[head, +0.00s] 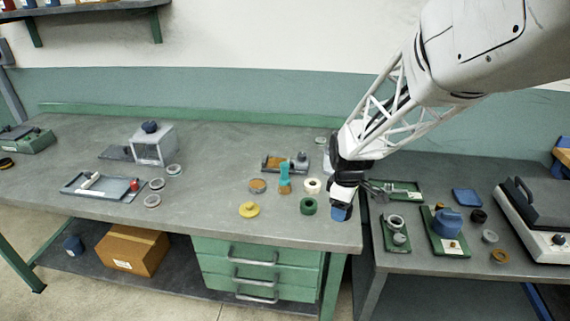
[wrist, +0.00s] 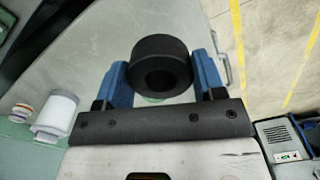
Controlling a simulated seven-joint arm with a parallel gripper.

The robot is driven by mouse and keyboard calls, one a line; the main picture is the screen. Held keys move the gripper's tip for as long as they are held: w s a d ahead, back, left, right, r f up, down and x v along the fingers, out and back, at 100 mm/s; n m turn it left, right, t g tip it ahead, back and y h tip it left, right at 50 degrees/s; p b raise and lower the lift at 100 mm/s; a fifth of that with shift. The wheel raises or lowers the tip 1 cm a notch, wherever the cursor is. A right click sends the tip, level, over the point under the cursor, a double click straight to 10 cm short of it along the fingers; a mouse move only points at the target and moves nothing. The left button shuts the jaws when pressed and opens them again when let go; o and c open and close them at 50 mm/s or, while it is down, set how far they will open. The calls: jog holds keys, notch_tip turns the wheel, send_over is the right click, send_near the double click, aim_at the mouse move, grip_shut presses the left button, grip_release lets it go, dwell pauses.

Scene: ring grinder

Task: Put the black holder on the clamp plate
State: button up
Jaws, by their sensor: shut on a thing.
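My gripper (head: 341,212) hangs over the right front corner of the main bench in the head view. In the wrist view its two blue fingers (wrist: 161,68) are shut on the black holder (wrist: 163,78), a thick dark ring with a round hole. The holder is between the fingers, with bare grey bench top behind it. In the head view the holder cannot be made out clearly behind the fingers. I cannot tell for sure which fixture is the clamp plate; a dark fixture with an orange block (head: 276,163) lies left of my gripper at the back of the bench.
A green ring (head: 308,206), white ring (head: 312,185), teal piece (head: 285,178) and yellow knob (head: 249,210) lie left of my gripper. The right bench holds green plates (head: 446,244), small rings and a grey machine (head: 545,222). The main bench's front strip is mostly clear.

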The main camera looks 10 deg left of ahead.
jog(key=w+a+r, duration=0.1)
jog(key=w+a, duration=0.2)
jog(key=w, duration=0.2)
jog(key=w+a+r, duration=0.1)
jog(key=w+a, duration=0.2)
jog(key=w, duration=0.2)
jog(key=w+a+r, duration=0.1)
jog(key=w+a, duration=0.2)
jog(key=w, duration=0.2)
jog(key=shift+a+r, duration=0.2)
jog(key=shift+a, duration=0.15)
notch_tip(320, 180, up, 2)
send_over(277, 163)
jog(key=shift+w+r, duration=0.15)
jog(key=shift+f, duration=2.55)
jog(key=shift+f, duration=2.5)
jog(key=shift+f, duration=0.15)
jog(key=o, duration=1)
jog(key=shift+c, duration=0.2)
